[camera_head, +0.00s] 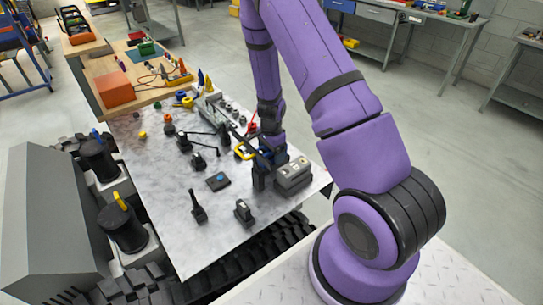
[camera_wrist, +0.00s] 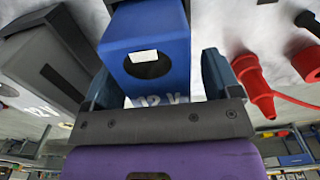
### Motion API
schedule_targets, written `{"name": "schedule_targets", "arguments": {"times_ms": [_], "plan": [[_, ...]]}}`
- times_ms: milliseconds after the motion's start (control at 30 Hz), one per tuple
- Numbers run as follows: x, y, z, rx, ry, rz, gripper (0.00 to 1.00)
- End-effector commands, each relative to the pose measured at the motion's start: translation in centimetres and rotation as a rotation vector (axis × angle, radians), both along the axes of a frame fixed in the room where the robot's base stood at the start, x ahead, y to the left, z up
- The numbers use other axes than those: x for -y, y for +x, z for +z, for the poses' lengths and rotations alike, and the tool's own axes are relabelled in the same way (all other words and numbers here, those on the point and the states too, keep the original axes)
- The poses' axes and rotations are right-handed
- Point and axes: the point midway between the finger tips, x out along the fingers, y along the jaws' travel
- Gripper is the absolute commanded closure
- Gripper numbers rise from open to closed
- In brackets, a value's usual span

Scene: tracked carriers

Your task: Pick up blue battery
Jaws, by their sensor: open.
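The blue battery (camera_wrist: 172,75) is a blue box with a dark oval opening, a small white label and white "12 V" lettering. It fills the middle of the wrist view. My gripper (camera_wrist: 160,82) is open, with one finger on each side of the battery; I cannot tell whether either finger touches it. In the head view my gripper (camera_head: 264,168) is low over the right part of the metal table, and a bit of blue (camera_head: 280,156) shows behind it. Most of the battery is hidden there.
A grey box (camera_head: 293,174) stands close beside my gripper; a grey box (camera_wrist: 52,58) also shows left of the battery in the wrist view. A red connector (camera_wrist: 254,82) is near the right finger. Several small dark parts stand on the metal table (camera_head: 165,215).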

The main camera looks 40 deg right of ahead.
Motion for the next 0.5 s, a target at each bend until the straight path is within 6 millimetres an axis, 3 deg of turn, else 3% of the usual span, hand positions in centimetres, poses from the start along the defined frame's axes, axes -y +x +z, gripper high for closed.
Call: {"name": "schedule_targets", "arguments": {"times_ms": [100,400,467,500], "plan": [[0.01,0.01,0.03,0.0,0.0,0.0,0.17],[0.02,0.0,0.04,0.0,0.0,0.0,0.86],[0.02,0.01,0.05,0.0,0.0,0.0,1.0],[0.02,0.01,0.05,0.0,0.0,0.0,1.0]]}}
